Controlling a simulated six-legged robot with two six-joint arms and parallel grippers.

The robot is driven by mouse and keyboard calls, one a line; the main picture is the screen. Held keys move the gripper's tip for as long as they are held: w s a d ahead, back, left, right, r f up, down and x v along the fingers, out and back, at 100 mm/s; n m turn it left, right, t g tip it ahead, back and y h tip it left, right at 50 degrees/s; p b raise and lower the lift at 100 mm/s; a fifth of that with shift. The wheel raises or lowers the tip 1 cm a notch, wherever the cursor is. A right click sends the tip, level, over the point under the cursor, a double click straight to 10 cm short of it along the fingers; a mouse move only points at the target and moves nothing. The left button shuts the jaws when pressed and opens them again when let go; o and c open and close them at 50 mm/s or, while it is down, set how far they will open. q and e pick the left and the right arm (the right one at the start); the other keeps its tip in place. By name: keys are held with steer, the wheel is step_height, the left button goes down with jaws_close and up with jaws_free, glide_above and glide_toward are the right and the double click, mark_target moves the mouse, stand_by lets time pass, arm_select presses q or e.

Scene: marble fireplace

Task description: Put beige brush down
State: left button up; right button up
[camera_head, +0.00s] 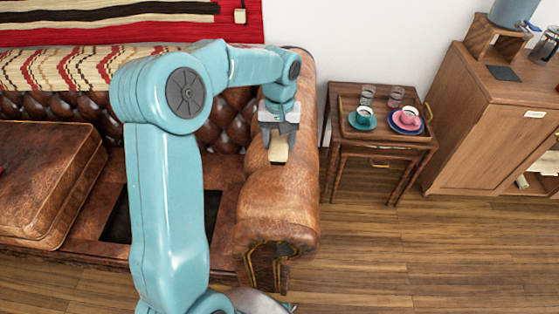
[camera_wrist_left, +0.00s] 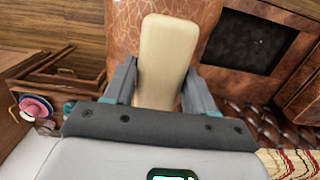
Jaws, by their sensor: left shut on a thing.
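The beige brush (camera_head: 278,149) is held in my left gripper (camera_head: 277,135), over the brown leather sofa armrest (camera_head: 275,205). In the left wrist view the brush (camera_wrist_left: 163,62) shows as a long pale block between the two fingers of my left gripper (camera_wrist_left: 158,85), which are shut on it. The armrest (camera_wrist_left: 125,35) lies beyond it in that view. I cannot tell whether the brush touches the armrest. My right gripper is not in view.
A small wooden side table (camera_head: 385,142) with cups, saucers and glasses stands right of the armrest. A wooden cabinet (camera_head: 480,125) is further right. A loose leather cushion (camera_head: 45,180) lies on the sofa at left. The wooden floor (camera_head: 400,250) in front is clear.

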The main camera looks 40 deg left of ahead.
mark_target(280, 138)
arm_select(q)
step_height(280, 138, down, 8)
steer(key=shift+s+r, duration=0.1)
steer(key=shift+r, duration=0.05)
steer(key=shift+f, duration=0.4)
steer(key=o, duration=1.1)
steer(key=shift+f, duration=0.1)
steer(key=r, duration=1.1)
steer(key=shift+w+a+r, duration=0.25)
steer(key=shift+w+r, duration=0.15)
steer(key=shift+r, duration=0.3)
